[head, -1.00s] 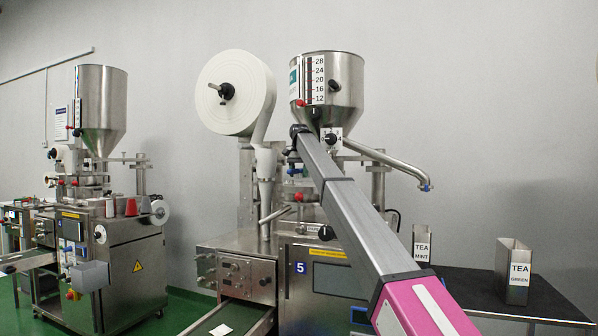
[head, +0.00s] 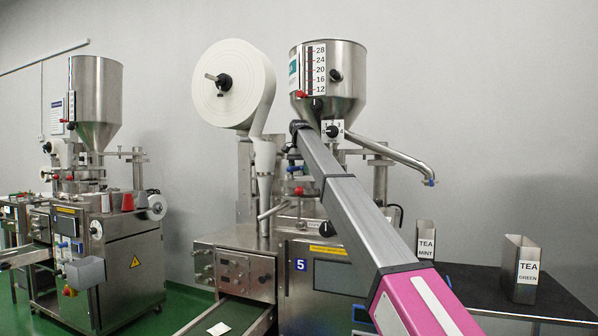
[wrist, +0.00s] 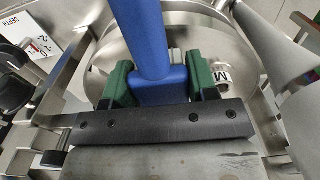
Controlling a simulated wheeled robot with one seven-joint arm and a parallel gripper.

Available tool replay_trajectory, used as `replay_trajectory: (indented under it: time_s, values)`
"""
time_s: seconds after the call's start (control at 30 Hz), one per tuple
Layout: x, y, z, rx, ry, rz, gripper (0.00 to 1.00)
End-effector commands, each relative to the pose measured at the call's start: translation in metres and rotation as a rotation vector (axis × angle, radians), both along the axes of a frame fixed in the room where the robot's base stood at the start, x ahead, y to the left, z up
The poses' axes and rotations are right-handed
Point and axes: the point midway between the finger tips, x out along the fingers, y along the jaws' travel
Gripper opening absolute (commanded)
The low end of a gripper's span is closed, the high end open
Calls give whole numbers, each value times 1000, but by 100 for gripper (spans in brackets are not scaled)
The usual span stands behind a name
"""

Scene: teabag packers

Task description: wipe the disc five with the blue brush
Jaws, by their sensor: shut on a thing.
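My gripper (wrist: 160,85) has green fingers and is shut on the blue brush (wrist: 152,35), whose blue handle rises between them in the wrist view. A round shiny metal disc (wrist: 205,42) lies below and around the brush in that view. The brush's lower end is hidden by the fingers and the dark gripper bar, so I cannot tell whether it touches the disc. In the head view, machine five has a blue "5" plate (head: 300,265) on its front. My arm crosses in front of this machine and hides most of the gripper and disc area.
A steel hopper (head: 345,85) and a slanted pipe (head: 390,155) stand above. A white paper reel (head: 232,88) is to the left. A dark table (head: 465,285) at right holds TEA MINT (head: 425,240) and TEA GREEN (head: 520,270) boxes. Another machine (head: 115,255) stands far left.

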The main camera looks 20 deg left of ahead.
Motion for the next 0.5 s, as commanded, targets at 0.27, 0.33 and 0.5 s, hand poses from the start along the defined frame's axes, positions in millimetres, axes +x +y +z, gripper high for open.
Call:
replay_trajectory:
  time_s: [0.27,0.33,0.5]
  values:
    - [0,0,-1,0,0,0,31]
    - [0,0,-2,0,0,0,31]
    - [0,0,-5,0,0,0,31]
